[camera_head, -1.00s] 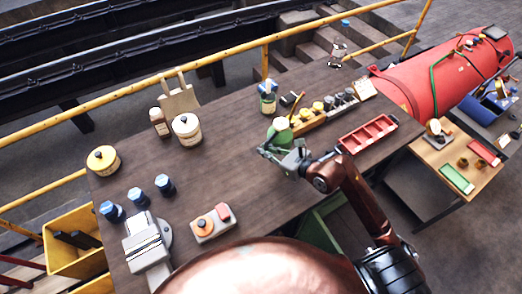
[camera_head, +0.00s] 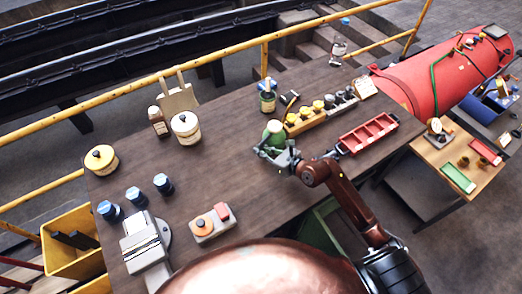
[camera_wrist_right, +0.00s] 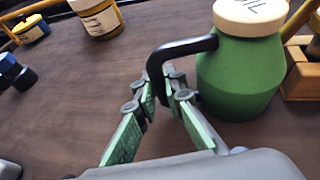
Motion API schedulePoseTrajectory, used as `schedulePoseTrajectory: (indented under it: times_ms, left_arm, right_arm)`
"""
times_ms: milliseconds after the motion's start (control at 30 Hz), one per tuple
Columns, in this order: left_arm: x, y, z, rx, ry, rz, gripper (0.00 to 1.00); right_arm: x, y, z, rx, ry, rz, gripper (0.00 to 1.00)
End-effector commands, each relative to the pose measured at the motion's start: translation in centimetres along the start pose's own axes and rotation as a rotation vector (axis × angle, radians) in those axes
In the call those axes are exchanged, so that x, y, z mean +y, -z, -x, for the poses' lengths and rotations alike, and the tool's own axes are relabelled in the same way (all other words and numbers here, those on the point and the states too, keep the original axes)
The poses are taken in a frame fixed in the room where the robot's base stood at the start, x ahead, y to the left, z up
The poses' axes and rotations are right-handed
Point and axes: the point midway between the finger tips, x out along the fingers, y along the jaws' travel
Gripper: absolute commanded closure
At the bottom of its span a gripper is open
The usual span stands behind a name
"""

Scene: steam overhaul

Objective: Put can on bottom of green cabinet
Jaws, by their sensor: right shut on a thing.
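The can is a green oil can (camera_head: 273,136) with a cream lid and a black handle, in the middle of the wooden table. It is large at the right of the right wrist view (camera_wrist_right: 240,78), upright. My right gripper (camera_head: 268,154) is at its near side, and in the wrist view its green-padded fingers (camera_wrist_right: 163,100) are shut on the black handle. I cannot tell whether the can still touches the table. A green cabinet (camera_head: 318,228) shows partly under the table's near edge. My arm and the copper dome hide much of it. My left gripper is not in view.
A red tray (camera_head: 368,134) and a wooden rack of small parts (camera_head: 305,122) lie right of the can. The table between is clear.

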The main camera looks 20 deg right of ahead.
Motion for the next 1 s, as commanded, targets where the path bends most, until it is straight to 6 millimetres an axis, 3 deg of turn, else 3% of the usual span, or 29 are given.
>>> schedulePoseTrajectory:
  times_ms: [200, 233, 500, 833, 1000]
  left_arm:
    - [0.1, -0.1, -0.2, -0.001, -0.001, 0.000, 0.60]
    - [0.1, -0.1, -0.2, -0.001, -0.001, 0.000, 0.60]
    - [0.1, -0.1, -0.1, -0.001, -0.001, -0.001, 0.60]
    - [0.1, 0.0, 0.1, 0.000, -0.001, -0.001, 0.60]
    - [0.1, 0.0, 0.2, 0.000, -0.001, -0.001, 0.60]
  right_arm:
    - [0.0, 0.1, -0.1, -0.003, 0.001, 0.001, 1.00]
    - [0.0, 0.3, -0.1, 0.000, 0.000, 0.000, 0.90]
    - [0.0, 0.2, -0.1, 0.000, 0.000, 0.000, 0.73]
    - [0.0, -0.2, 0.2, 0.000, 0.001, 0.000, 0.73]
    - [0.0, 0.0, 2.7, 0.002, 0.001, 0.000, 0.73]
